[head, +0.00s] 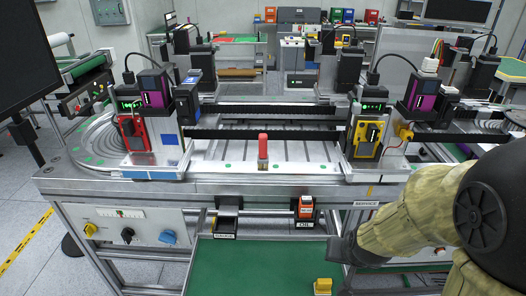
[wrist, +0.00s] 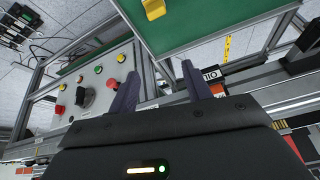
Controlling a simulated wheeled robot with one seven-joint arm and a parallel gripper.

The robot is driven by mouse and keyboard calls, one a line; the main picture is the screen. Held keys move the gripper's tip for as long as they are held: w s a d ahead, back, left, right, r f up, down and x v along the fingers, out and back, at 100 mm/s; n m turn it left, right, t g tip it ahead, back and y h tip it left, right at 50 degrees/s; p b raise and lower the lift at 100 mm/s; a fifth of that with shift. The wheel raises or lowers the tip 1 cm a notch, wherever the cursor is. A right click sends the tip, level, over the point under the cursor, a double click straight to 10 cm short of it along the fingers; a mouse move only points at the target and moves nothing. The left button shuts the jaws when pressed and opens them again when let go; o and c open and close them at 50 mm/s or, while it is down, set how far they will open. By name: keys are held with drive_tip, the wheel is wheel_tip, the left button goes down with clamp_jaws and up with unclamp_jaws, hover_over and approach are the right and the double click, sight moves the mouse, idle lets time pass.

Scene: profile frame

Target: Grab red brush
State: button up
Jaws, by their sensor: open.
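A red upright object (head: 263,146), which looks like the red brush, stands on the front of the metal workbench (head: 225,186), near its middle. The red object cannot be made out in the wrist view.
Machine units with a red front (head: 134,133) and a yellow front (head: 367,138) flank the red object. Below the bench edge hang a dark bin (head: 227,226) and an orange item (head: 305,208). A green lower shelf (head: 250,262) holds a yellow block (head: 323,286).

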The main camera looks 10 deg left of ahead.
drive_tip(key=w+a+r+t+p, duration=0.65)
drive_tip(key=w+a, duration=0.25)
drive_tip(key=a, duration=0.3)
drive_tip(key=s+a+r+n+t+y+p, duration=0.1)
drive_tip(key=a+r+n+t+y+p, duration=0.1)
drive_tip(key=a+r+t, duration=0.4)
drive_tip(key=a+r+p, duration=0.1)
drive_tip(key=a+r, duration=0.2)
drive_tip(key=r, duration=0.1)
drive_tip(key=shift+s+a+r+y, duration=0.2)
drive_tip(key=shift+a+r+y, duration=0.1)
drive_tip(key=shift+a, duration=0.1)
